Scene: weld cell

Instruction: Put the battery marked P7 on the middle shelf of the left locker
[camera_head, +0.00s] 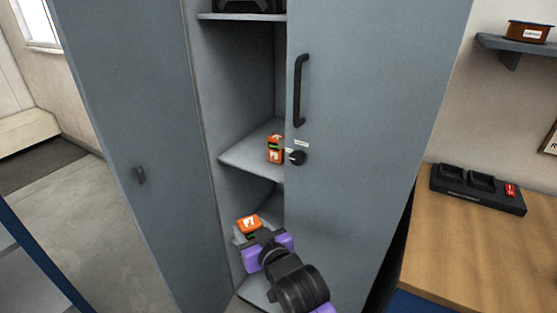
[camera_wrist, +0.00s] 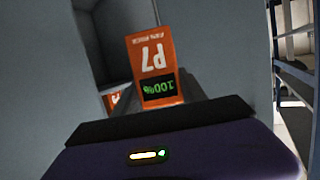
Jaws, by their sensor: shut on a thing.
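The battery marked P7 (camera_wrist: 152,60) is orange with a green display reading 100%, and its text is upside down in the wrist view. It also shows in the head view (camera_head: 248,223). My gripper (camera_head: 262,243) is shut on it, at the lower part of the open locker front; the fingertips are mostly hidden. The locker (camera_head: 229,95) is grey, with shelves inside. On its middle shelf (camera_head: 240,156) stands another orange battery (camera_head: 275,149) with a green display; its mark is too small to read surely. In the wrist view, part of an orange thing (camera_wrist: 110,99) shows behind P7.
A grey door panel (camera_head: 365,120) with a black handle (camera_head: 301,90) and a round knob bounds the opening on the right. Another grey panel (camera_head: 130,110) stands on the left. A black charger (camera_head: 478,189) lies on the wooden bench (camera_head: 480,250). The shelf's left part is bare.

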